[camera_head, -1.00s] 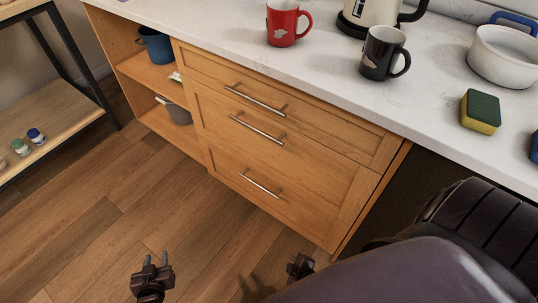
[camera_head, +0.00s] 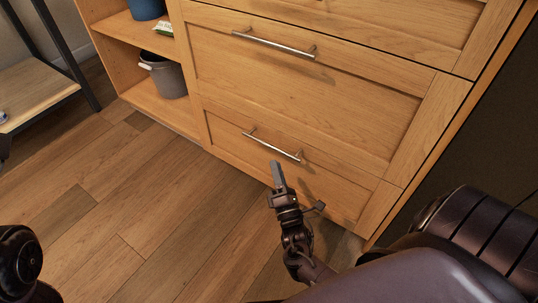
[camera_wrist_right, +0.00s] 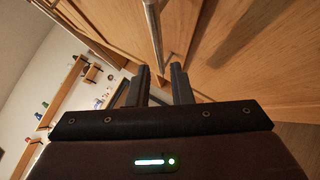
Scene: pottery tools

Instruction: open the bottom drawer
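The bottom drawer (camera_head: 345,192) of the wooden cabinet is shut, its front flush with the cabinet. Its thin metal bar handle (camera_head: 270,145) runs across the front. My right gripper (camera_head: 279,175) is just in front of this handle, pointing up at it, and overlaps the lower part of the drawer in the picture. In the right wrist view, its two dark fingers (camera_wrist_right: 160,72) stand apart with nothing between them. A metal bar (camera_wrist_right: 154,30) lies beyond the tips, in line with the gap. My left gripper is out of view; only a dark piece of my left arm shows at lower left.
The drawer above, with its own bar handle (camera_head: 275,43), is shut. Open shelves to the left hold a grey pot (camera_head: 164,76) and a blue container (camera_head: 147,8). A black-framed rack (camera_head: 40,92) stands at far left. The wooden floor before the cabinet is clear.

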